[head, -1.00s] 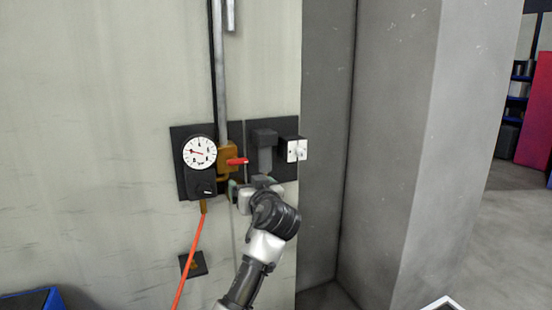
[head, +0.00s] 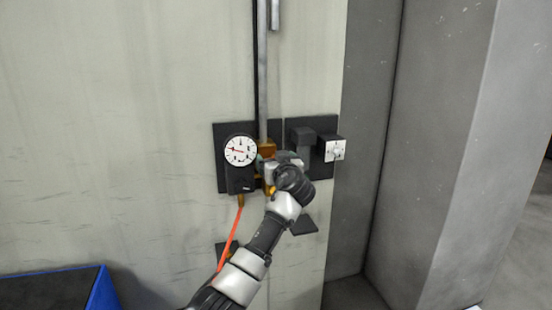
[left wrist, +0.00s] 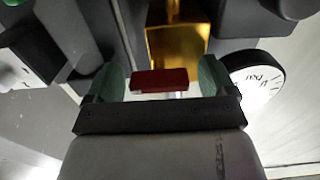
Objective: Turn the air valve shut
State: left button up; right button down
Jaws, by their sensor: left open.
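The air valve's brass body (head: 266,178) is on the dark wall panel, below a vertical grey pipe. It also shows in the left wrist view (left wrist: 178,50). Its red handle (left wrist: 160,80) lies between the two green-padded fingers of my left gripper (left wrist: 168,82), with a gap on each side. My left gripper (head: 268,160) is open at the valve in the head view, where my wrist hides the handle. My right gripper is not in view.
A round white gauge (head: 241,150) is left of the valve. A dark block (head: 303,138) and a white switch plate (head: 335,151) are to the right. An orange-red hose (head: 231,238) hangs below. A blue-edged bin (head: 103,290) is at lower left.

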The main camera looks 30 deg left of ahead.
pick_arm(q)
jog(key=c, duration=0.9)
